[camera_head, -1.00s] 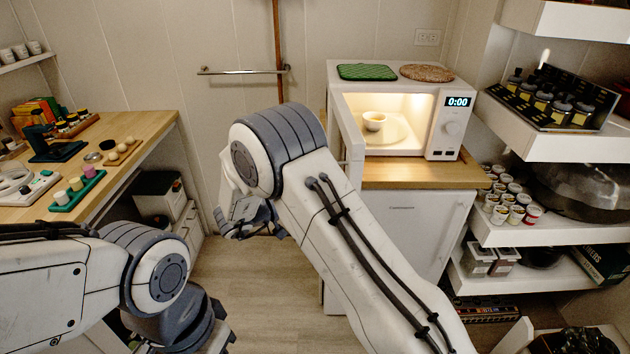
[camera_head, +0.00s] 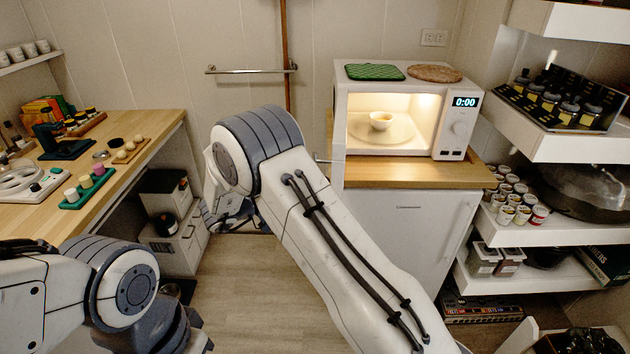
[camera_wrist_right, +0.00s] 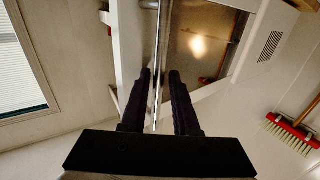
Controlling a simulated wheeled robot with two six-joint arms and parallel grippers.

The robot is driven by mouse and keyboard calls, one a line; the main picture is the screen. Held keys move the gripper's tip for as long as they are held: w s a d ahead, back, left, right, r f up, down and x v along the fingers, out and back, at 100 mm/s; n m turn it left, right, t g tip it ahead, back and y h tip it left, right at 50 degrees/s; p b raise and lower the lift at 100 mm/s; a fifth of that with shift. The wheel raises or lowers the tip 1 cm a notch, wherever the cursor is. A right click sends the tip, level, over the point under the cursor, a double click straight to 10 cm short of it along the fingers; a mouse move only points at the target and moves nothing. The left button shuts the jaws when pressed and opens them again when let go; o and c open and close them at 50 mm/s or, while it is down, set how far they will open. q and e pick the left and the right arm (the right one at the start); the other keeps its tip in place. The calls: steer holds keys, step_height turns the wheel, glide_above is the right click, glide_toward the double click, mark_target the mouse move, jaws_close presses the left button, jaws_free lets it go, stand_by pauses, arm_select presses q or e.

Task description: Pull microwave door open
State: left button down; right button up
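The white microwave (camera_head: 452,128) stands on a wood-topped cabinet in the head view, its lit inside exposed. A small cup (camera_head: 381,121) sits inside on the turntable. Its door stands swung out at the left side, mostly hidden or edge-on there. In the right wrist view the door's glass (camera_wrist_right: 198,45) and long metal handle (camera_wrist_right: 157,60) show clearly. My right gripper (camera_wrist_right: 160,75) is open, its dark fingers on either side of the handle, with a gap visible at the right finger. In the head view my arm mostly hides it. My left gripper is out of view.
A green mat (camera_head: 375,72) and a round brown mat (camera_head: 434,73) lie on top of the microwave. Shelves (camera_head: 560,138) with jars stand at right, a wooden counter (camera_head: 150,125) at left. The floor (camera_head: 245,290) between is clear.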

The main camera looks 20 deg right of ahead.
steer(key=shift+o, duration=0.3)
steer(key=s+a+b, duration=0.1)
steer(key=a+b, duration=0.1)
steer(key=a, duration=0.8)
steer(key=shift+s+a, duration=0.15)
steer(key=shift+a, duration=0.05)
